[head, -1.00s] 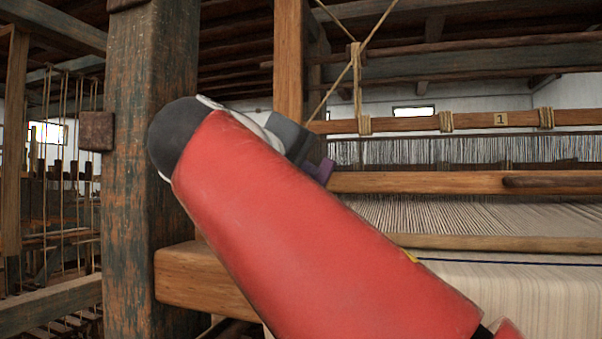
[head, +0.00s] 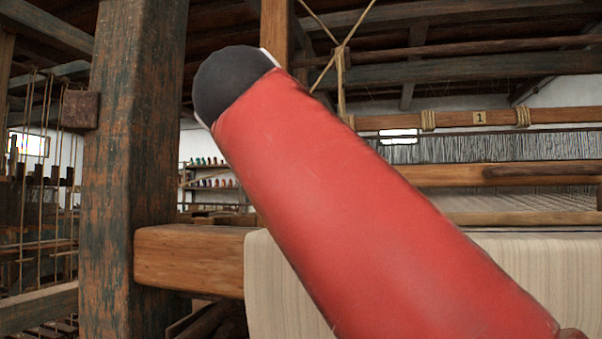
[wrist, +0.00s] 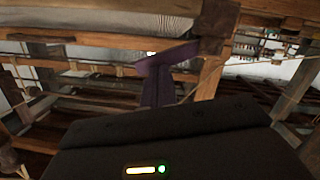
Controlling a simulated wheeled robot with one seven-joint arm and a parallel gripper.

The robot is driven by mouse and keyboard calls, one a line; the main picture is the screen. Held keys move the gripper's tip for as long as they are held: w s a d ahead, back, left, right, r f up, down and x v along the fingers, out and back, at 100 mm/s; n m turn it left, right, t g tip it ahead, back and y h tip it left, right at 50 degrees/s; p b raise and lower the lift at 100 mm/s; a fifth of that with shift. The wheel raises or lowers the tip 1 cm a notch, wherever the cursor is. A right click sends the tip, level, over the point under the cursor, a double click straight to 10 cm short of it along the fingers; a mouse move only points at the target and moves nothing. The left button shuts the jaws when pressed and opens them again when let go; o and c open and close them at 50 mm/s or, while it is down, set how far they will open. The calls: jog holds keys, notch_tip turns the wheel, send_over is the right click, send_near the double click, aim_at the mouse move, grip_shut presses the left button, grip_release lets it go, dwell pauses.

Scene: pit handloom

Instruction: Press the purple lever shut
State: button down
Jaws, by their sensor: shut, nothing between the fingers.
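The purple lever (wrist: 168,58) shows in the middle of the wrist view, just beyond the dark casing of my gripper (wrist: 163,118). It has a broad slanting top and a narrower dark purple part running down towards the casing. It appears close to the wooden loom frame. My gripper is shut with nothing held. Its fingertips do not stand out clearly, so I cannot tell whether they touch the lever. In the head view my red arm hides both the lever and my gripper.
A thick worn wooden post (head: 130,170) stands left of my arm, with a wooden beam (head: 190,258) running from it. Pale cloth (head: 275,290) hangs over the loom behind my arm. A beam bearing a "1" label (head: 479,117) crosses at the right. Shelves (head: 208,175) stand far behind.

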jog(key=shift+s+d+f+m+y+b, duration=0.1)
jog(key=shift+d+f+m+y+b, duration=0.2)
jog(key=shift+f+m+b, duration=0.35)
jog(key=shift+s+d+f+m+y+b, duration=0.1)
jog(key=shift+d+f+m+y+b, duration=0.2)
jog(key=shift+m+b, duration=0.5)
